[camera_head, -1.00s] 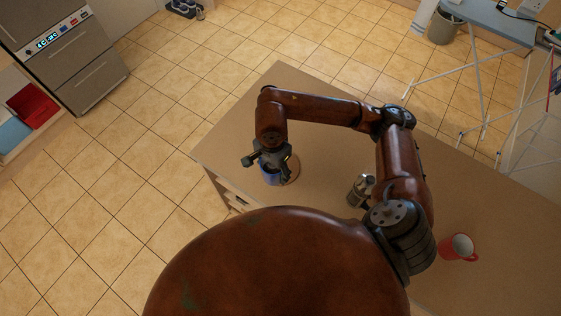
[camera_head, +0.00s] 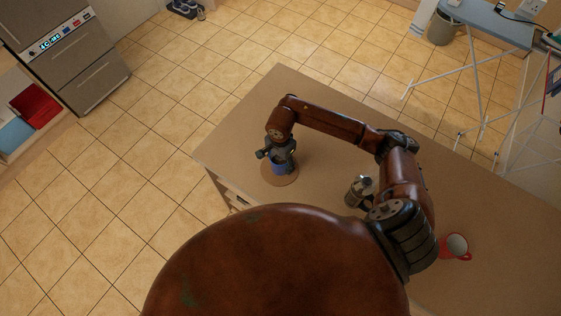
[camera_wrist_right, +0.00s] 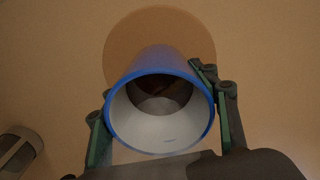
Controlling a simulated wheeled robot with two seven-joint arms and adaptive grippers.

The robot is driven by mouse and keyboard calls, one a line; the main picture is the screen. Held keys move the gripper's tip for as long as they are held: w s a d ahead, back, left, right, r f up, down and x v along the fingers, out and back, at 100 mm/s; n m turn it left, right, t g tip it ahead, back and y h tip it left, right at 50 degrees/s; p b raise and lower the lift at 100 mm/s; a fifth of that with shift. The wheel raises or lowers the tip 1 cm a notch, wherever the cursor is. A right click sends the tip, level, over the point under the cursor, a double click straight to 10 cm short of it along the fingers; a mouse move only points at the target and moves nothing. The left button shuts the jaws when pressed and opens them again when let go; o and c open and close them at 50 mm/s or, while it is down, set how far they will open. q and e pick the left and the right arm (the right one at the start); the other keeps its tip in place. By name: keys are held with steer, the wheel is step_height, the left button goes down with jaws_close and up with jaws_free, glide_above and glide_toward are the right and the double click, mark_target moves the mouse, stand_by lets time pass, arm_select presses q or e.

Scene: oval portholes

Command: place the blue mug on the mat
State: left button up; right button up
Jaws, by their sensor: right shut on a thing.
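The blue mug (camera_head: 278,168) is in my right gripper (camera_head: 280,157), over the round tan-brown mat (camera_head: 281,181) near the left end of the table. In the right wrist view the mug (camera_wrist_right: 161,60) is seen from above, its white inside facing the camera, with the fingers of my right gripper (camera_wrist_right: 160,120) pressed on either side. The mat (camera_wrist_right: 125,45) shows behind the mug. Whether the mug's base touches the mat cannot be told. My left gripper is not in view.
On the table (camera_head: 325,172), a metal moka pot (camera_head: 358,192) stands right of the mat and a red mug (camera_head: 456,247) stands farther right. The pot also shows at the wrist view's lower left (camera_wrist_right: 18,152). The table's left edge is close to the mat.

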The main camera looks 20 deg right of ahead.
steer(key=shift+f, duration=0.15)
steer(key=o, duration=1.6)
steer(key=shift+c, duration=0.2)
steer(key=shift+r, duration=0.2)
step_height(320, 180, up, 12)
steer(key=b, duration=0.2)
steer(key=shift+f, duration=0.1)
